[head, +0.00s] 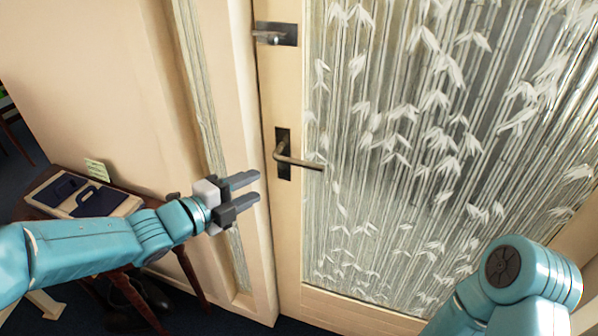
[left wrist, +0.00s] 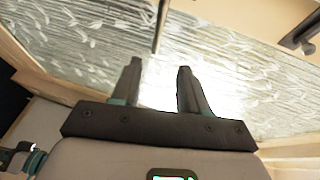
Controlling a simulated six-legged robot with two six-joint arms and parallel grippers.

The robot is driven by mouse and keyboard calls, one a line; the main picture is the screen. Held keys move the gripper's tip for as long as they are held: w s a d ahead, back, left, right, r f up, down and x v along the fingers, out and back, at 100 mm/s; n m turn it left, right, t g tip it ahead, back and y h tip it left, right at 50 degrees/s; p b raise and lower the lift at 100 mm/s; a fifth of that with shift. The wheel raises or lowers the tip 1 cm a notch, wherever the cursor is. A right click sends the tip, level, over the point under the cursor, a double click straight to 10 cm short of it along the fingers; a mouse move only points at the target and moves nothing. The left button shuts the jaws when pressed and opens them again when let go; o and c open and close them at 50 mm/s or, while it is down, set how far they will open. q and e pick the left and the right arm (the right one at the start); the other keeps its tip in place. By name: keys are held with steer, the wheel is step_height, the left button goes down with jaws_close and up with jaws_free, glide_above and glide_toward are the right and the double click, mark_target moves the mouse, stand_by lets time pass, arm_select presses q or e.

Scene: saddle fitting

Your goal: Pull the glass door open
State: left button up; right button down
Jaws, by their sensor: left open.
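The glass door (head: 345,308) has a pale wooden frame around a pane (head: 400,130) etched with bamboo leaves. It looks shut. Its lever handle (head: 300,162) sits on a dark plate at the door's left side and points right. My left gripper (head: 257,186) is open and empty, left of the handle and apart from it in the picture. In the left wrist view, the open fingers (left wrist: 160,68) point toward the glass, and a thin bar (left wrist: 160,25), perhaps the lever, shows beyond them. My right gripper is out of view.
A metal lock fitting (head: 275,35) sits above the handle. A small dark wooden table (head: 180,225) with dark blue items (head: 95,200) and a small card (head: 97,169) stands at the left. Dark shoes lie beneath it. My right arm fills the lower right.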

mark_target(301, 166)
arm_select(q)
steer(key=p+x, duration=0.4)
steer(key=x, duration=1.2)
steer(key=shift+w+d+f, duration=0.15)
steer(key=shift+d, duration=0.2)
jaws_close()
